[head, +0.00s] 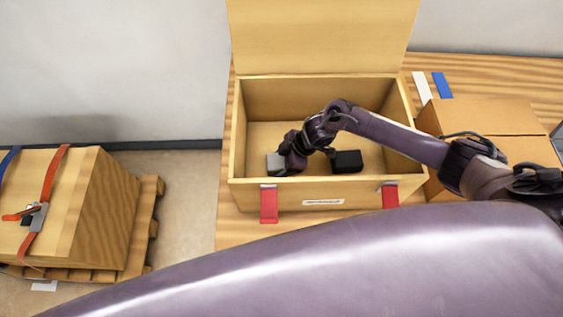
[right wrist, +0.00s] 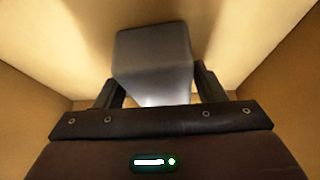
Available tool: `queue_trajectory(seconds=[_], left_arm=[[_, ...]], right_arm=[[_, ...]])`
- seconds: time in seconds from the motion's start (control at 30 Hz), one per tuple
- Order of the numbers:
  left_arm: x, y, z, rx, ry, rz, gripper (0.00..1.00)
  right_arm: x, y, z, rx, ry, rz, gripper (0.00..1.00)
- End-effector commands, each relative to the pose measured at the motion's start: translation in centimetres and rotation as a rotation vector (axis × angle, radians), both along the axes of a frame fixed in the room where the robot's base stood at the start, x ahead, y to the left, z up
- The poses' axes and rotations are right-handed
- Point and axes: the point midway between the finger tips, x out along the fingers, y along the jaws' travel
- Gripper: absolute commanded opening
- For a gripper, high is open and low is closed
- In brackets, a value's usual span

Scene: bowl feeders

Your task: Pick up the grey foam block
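The grey foam block (head: 275,164) is at the left end inside the open wooden box (head: 240,140). My right gripper (head: 285,160) reaches down into the box and hides part of the block in the head view. In the right wrist view the block (right wrist: 153,62) sits between the two fingers of the right gripper (right wrist: 158,88), with a finger against each side. The gripper looks shut on it. Whether the block's underside touches the box floor is hard to see. My left gripper is not in view.
A black block (head: 346,161) lies in the box to the right. The box's lid (head: 320,35) stands open at the back. A cardboard box (head: 480,115) is on the table at the right. A strapped crate (head: 75,205) stands on a pallet at the left.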

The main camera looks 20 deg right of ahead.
Motion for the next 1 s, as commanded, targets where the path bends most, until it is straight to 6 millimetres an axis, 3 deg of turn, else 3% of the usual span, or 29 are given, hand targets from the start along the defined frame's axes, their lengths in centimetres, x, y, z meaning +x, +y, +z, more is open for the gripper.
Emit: queue_trajectory(seconds=[0.03, 0.2, 0.67, 0.87, 1.0], left_arm=[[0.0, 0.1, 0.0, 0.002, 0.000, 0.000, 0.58], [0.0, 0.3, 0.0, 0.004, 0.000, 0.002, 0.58], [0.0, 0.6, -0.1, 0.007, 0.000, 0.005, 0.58], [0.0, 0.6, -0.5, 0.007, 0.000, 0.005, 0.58], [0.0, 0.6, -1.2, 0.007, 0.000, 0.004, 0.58]], right_arm=[[0.0, 0.0, 0.0, 0.000, 0.000, 0.000, 0.57], [0.0, 0.0, 0.0, 0.000, 0.000, 0.000, 0.35], [0.0, 0.1, 0.8, 0.002, -0.002, 0.002, 0.34], [0.1, 0.0, 3.9, 0.001, -0.005, 0.003, 0.34], [0.2, 0.0, 8.1, 0.000, -0.009, 0.003, 0.34]])
